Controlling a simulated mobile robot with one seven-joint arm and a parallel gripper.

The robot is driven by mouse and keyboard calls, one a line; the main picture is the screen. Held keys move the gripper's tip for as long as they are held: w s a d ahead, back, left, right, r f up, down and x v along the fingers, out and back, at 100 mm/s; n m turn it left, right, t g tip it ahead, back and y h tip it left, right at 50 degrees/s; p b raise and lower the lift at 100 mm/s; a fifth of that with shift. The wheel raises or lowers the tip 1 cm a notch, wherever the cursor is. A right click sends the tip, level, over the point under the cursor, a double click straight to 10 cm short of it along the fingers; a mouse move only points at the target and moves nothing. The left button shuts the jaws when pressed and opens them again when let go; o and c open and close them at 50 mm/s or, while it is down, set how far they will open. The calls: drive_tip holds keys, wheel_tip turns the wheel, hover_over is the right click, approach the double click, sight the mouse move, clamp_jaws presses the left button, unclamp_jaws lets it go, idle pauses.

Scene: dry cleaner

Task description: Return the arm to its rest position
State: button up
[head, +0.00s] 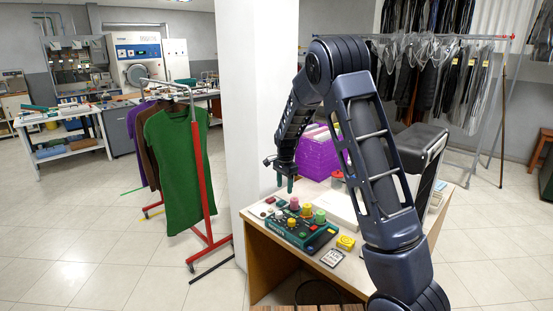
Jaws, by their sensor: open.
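My dark blue arm rises from the bottom right in the head view, bends at the top and comes down on the left. My gripper (286,185) points down over the back left part of the wooden table (257,262). Its fingers look empty and apart, though they are small here. Below and in front of it is a green box (293,233) with several coloured knobs or spools on top. The gripper appears to be above the table and clear of the box.
A purple basket (318,155) stands behind my gripper. A yellow item (345,242) and a small card (332,258) lie near the table's front. A white pillar (252,100) rises close on the left.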

drive_tip(key=s+d+r+n+t+y, duration=0.15)
drive_tip(key=s+d+r+n, duration=0.35)
drive_tip(key=s+d+r, duration=1.3)
drive_tip(key=s+d+r+n+t+h, duration=0.1)
drive_tip(key=s+d+n, duration=0.1)
drive_tip(key=s, duration=0.8)
drive_tip(key=s+d+r+n+t, duration=0.2)
drive_tip(key=s+d+n, duration=0.1)
drive_tip(key=s, duration=0.7)
drive_tip(key=shift+d+r+n+h, duration=0.2)
drive_tip(key=shift+d+n+h, duration=0.15)
drive_tip(key=shift+d, duration=0.2)
drive_tip(key=shift+w, duration=0.1)
